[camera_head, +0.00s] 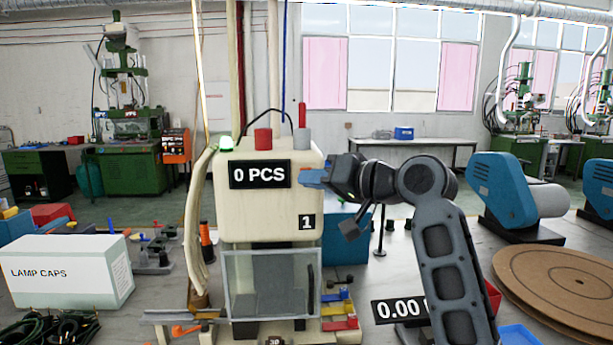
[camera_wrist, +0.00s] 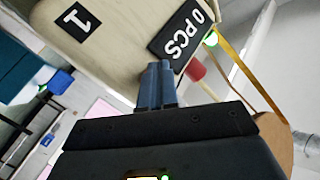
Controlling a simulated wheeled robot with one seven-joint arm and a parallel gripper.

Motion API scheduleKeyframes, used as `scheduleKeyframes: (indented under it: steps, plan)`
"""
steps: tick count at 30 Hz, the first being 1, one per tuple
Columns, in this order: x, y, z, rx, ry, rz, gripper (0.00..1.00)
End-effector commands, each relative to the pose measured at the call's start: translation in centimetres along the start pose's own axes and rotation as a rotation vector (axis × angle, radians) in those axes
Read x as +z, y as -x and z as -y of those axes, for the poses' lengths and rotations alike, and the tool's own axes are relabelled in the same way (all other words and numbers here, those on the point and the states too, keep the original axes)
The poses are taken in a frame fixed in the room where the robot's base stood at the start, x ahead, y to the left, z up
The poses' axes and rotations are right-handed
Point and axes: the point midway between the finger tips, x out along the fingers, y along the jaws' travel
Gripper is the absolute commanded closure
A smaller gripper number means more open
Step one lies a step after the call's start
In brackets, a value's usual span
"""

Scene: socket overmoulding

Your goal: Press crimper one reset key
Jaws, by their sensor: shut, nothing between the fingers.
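Crimper one (camera_head: 225,210) is a cream machine with a "1" plate (camera_head: 306,222) and a black "0 PCS" display (camera_head: 260,174). My gripper (camera_head: 313,177) is shut and empty, its blue fingertips at the crimper's front face, right of the display. In the wrist view the closed fingers (camera_wrist: 155,85) point at the cream face (camera_wrist: 115,45), beside the display (camera_wrist: 180,38). I cannot tell whether they touch it. No reset key can be made out; the fingers hide part of the face.
The crimper's top bears a green lamp (camera_head: 226,143), a red cylinder (camera_head: 263,138) and a grey one (camera_head: 302,136). A clear guard (camera_head: 232,285) is below. A "LAMP CAPS" box (camera_head: 70,270) stands left, a blue machine (camera_head: 500,190) and brown round board (camera_head: 560,285) right.

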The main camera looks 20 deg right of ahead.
Motion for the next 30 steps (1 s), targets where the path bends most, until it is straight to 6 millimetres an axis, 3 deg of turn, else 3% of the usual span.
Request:
scheduleKeyframes:
  steps: [16,30]
  plan:
    - [-0.1,0.0,0.0,0.001,0.0,-0.001,1.0]
    - [0.9,1.2,0.8,0.001,0.0,-0.001,1.0]
